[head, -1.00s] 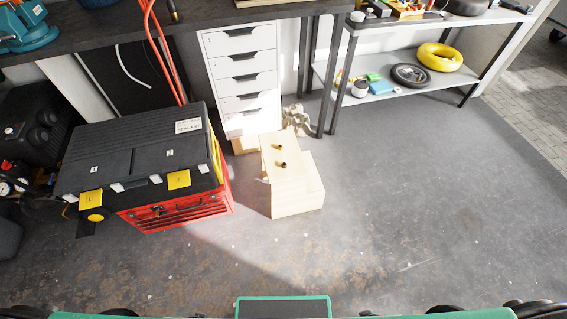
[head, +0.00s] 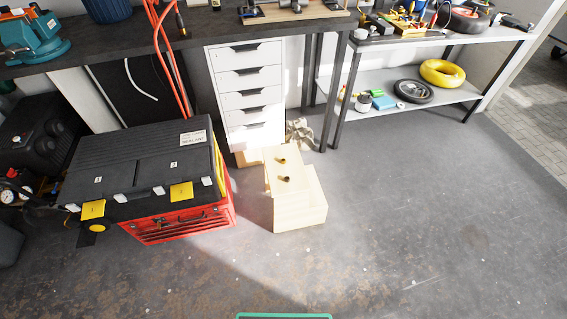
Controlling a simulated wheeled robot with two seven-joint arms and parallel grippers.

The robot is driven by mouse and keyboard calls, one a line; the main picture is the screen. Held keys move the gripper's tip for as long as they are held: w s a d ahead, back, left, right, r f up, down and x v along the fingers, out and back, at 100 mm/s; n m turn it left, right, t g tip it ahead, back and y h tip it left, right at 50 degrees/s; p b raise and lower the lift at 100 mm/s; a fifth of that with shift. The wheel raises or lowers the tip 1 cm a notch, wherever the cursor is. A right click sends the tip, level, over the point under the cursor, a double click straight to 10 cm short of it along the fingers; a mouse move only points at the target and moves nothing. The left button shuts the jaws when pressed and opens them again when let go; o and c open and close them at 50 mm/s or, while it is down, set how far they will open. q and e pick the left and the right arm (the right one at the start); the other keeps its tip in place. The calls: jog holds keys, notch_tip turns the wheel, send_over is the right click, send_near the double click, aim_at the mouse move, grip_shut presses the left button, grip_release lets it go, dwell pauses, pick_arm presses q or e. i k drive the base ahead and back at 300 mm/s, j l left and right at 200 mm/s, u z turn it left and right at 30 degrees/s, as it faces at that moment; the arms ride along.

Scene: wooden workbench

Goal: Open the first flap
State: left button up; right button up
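A black toolbox top (head: 140,165) sits on a red toolbox (head: 180,222) at the left of the head view. Its lid has two black flaps side by side, a left flap (head: 100,172) and a right flap (head: 172,157), each with a small white label too small to read surely. Both look shut. White latches and a left yellow tag (head: 93,209) and a right yellow tag (head: 181,191) line the front edge. Neither of my grippers is in view.
A pale wooden box (head: 300,210) with two dark knobs stands right of the toolbox, before white drawers (head: 245,95). A metal shelf (head: 440,100) holds a yellow ring (head: 442,73). Red hoses (head: 168,60) hang behind. The concrete floor (head: 420,220) at right is clear.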

aim_at(92, 183)
jog(key=u, duration=1.7)
